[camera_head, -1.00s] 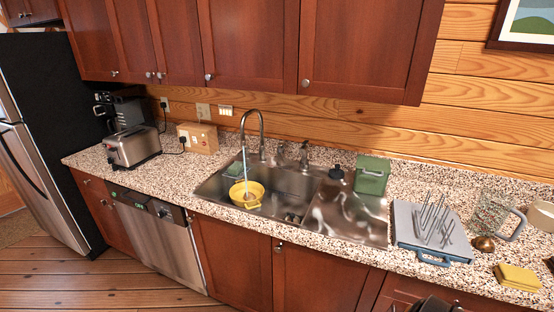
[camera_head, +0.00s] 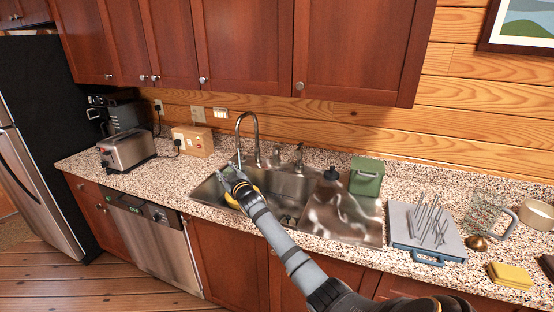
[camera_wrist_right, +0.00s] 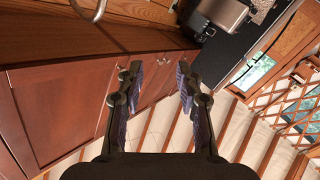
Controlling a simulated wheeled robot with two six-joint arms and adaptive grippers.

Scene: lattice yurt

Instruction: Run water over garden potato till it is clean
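My right gripper (camera_head: 229,172) is over the left part of the steel sink (camera_head: 292,187), in front of the yellow bowl, and hides most of it. The curved faucet (camera_head: 257,138) rises behind the sink. I cannot make out a potato; the bowl's inside is hidden by the gripper. In the right wrist view my gripper (camera_wrist_right: 160,82) has its fingers apart with nothing between them. My left gripper is not in view.
A toaster (camera_head: 127,149) and wooden box (camera_head: 193,141) stand left of the sink. To the right are a green container (camera_head: 367,176), a dish rack (camera_head: 426,229), a glass jug (camera_head: 484,215) and yellow sponges (camera_head: 510,276). The counter front has free room.

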